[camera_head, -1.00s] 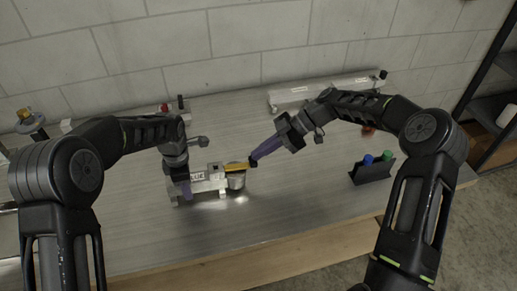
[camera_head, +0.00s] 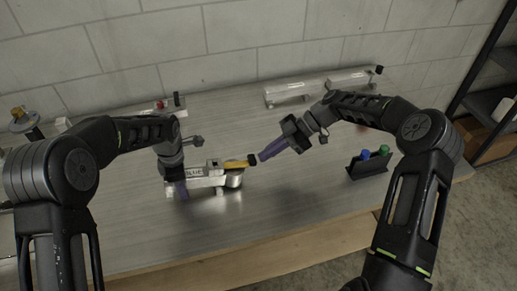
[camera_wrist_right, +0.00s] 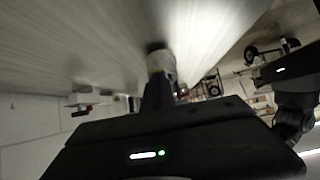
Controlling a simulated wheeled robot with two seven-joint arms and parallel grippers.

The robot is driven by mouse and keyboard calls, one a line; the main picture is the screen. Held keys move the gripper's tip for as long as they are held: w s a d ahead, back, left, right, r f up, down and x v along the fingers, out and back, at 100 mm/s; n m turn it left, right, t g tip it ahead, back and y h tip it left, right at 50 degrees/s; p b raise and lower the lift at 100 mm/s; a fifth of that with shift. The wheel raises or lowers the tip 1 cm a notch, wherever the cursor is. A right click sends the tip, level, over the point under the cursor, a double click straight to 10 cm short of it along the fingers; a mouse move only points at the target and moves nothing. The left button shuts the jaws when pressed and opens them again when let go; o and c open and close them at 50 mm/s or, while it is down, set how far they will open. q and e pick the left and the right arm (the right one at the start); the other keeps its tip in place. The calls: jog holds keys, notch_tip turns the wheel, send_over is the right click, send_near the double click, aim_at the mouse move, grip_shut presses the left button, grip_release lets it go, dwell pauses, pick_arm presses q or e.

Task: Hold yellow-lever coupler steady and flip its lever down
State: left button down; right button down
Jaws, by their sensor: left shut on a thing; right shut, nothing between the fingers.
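The coupler (camera_head: 207,181) is a pale metal body with a dark-lettered label, standing on the bench left of centre. Its yellow lever (camera_head: 236,166) points right, lying nearly flat over the round silver end (camera_head: 234,181), with a black tip. My left gripper (camera_head: 182,191) is shut on the coupler's left part. My right gripper (camera_head: 262,157) is shut and empty, its purple fingertips just right of the lever's black tip, with a small gap or light contact. In the right wrist view, the fingers (camera_wrist_right: 158,92) point at a blurred silver round part (camera_wrist_right: 161,62).
A dark holder (camera_head: 368,170) with blue and green handles stands at the right. Long pale metal rails (camera_head: 300,91) lie at the back by the block wall. A red-topped part (camera_head: 160,104) is behind my left arm. The bench front is clear.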

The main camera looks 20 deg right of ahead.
pick_arm(q)
jog(key=shift+w, duration=0.15)
pick_arm(e)
jog(key=d, duration=0.3)
jog(key=d+f, duration=0.1)
jog(key=d, duration=0.1)
jog(key=shift+w+d, duration=0.25)
jog(key=shift+d, duration=0.1)
pick_arm(q)
jog(key=shift+w+d, duration=0.1)
pick_arm(e)
jog(key=shift+d+f, duration=0.1)
jog(key=shift+d, duration=0.4)
pick_arm(q)
jog(key=shift+r, duration=0.1)
jog(key=c, duration=0.8)
grip_release()
jog(key=shift+o, duration=0.2)
notch_tip(320, 180, up, 12)
